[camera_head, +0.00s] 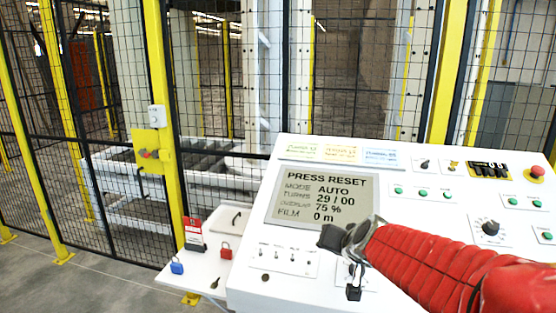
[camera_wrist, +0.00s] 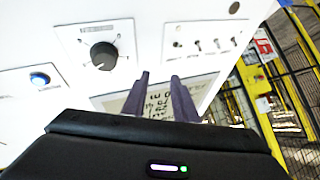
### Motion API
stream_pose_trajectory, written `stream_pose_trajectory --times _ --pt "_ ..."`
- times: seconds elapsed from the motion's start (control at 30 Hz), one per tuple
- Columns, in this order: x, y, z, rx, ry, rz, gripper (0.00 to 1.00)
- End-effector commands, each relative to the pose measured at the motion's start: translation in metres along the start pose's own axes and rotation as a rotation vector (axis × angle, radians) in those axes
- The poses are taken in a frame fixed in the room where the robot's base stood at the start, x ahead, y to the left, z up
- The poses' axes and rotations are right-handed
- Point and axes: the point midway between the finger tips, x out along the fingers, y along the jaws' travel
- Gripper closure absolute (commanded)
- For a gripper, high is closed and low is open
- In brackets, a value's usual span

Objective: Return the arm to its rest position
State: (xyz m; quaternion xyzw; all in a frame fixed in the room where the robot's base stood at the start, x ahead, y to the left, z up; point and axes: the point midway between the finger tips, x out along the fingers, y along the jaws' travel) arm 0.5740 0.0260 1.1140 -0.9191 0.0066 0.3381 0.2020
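My red-sleeved arm reaches in from the lower right of the head view, over the white control console (camera_head: 400,215). My gripper (camera_head: 322,238) is in front of the lower right edge of the console screen (camera_head: 322,198). In the wrist view the two dark fingers of my gripper (camera_wrist: 159,78) stand apart with nothing held between them. The screen (camera_wrist: 118,103) shows partly behind them. It reads "PRESS RESET", mode AUTO, turns 29 / 00, 75 %, film 0 m. Whether the fingers touch the console cannot be told.
A black knob (camera_wrist: 104,56) and a lit blue button (camera_wrist: 40,79) are on the panel near my gripper. A red emergency button (camera_head: 537,171) is at the upper right. A shelf with a blue padlock (camera_head: 177,268) and red padlock (camera_head: 226,252) adjoins the console. Mesh fencing stands behind.

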Motion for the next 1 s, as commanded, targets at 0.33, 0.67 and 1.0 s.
stream_pose_trajectory --times 0.33,0.67,1.0 --pt "-0.085 0.025 0.122 -0.163 -0.342 0.061 0.74" --pt "-0.159 0.072 0.186 -0.298 -0.480 0.191 0.74" --pt "-0.195 0.078 0.184 -0.357 -0.381 0.204 0.74"
